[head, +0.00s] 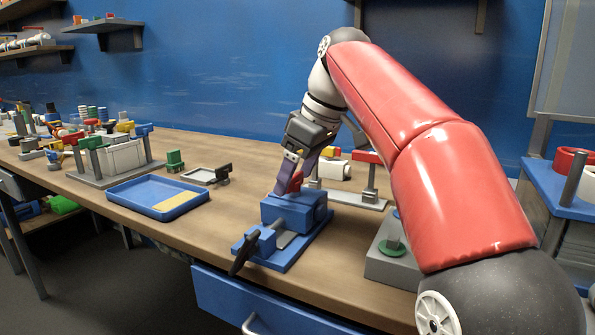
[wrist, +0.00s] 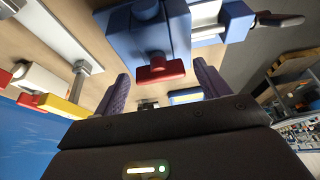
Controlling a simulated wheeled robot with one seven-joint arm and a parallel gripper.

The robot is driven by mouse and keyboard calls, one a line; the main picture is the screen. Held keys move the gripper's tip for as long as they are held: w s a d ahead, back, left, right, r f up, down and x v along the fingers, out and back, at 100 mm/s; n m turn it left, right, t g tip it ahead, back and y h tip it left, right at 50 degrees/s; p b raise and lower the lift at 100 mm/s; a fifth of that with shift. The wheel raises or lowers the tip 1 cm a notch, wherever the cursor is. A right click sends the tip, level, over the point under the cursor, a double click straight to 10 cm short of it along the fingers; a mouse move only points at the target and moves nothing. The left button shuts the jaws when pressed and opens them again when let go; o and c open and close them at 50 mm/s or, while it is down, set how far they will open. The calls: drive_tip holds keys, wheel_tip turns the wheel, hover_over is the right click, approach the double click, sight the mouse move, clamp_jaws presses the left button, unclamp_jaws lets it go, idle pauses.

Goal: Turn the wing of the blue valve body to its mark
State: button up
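The blue valve body (head: 290,212) is a blue block in what looks like a blue bench vise (head: 268,243) with a dark handle, near the table's front edge. It also shows at the top of the wrist view (wrist: 182,35). Its red wing (wrist: 160,72) is a short bar, crosswise in the wrist view; in the head view the wing (head: 296,181) is partly hidden by a finger. My gripper (wrist: 162,85) is open, its purple fingers one on each side of the wing with gaps on both sides. I cannot make out the mark.
A blue tray (head: 135,207) with a yellow patch lies to the left. A grey stand with a red-topped post (head: 368,160) is behind right. A grey block with a green disc (head: 392,250) is to the right. Bare tabletop lies between tray and vise.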

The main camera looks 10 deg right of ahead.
drive_tip(key=c, duration=0.9)
drive_tip(key=shift+m, duration=0.3)
drive_tip(key=m, duration=0.1)
drive_tip(key=m+t+h, duration=0.1)
drive_tip(key=m, duration=0.1)
drive_tip(key=shift+s+a+m, duration=0.15)
drive_tip(key=shift+m, duration=0.15)
drive_tip(key=m+h, duration=0.1)
drive_tip(key=m, duration=0.3)
drive_tip(key=shift+a+m+t+h, duration=0.1)
drive_tip(key=shift+m+t+h, duration=0.2)
drive_tip(key=shift+t+h, duration=0.1)
drive_tip(key=m+h, duration=0.1)
drive_tip(key=m, duration=0.3)
drive_tip(key=shift+a+h, duration=0.15)
drive_tip(key=shift+h, duration=0.25)
drive_tip(key=shift+m+g+h, duration=0.4)
drive_tip(key=shift+m+h, duration=0.4)
drive_tip(key=shift+m, duration=1.7)
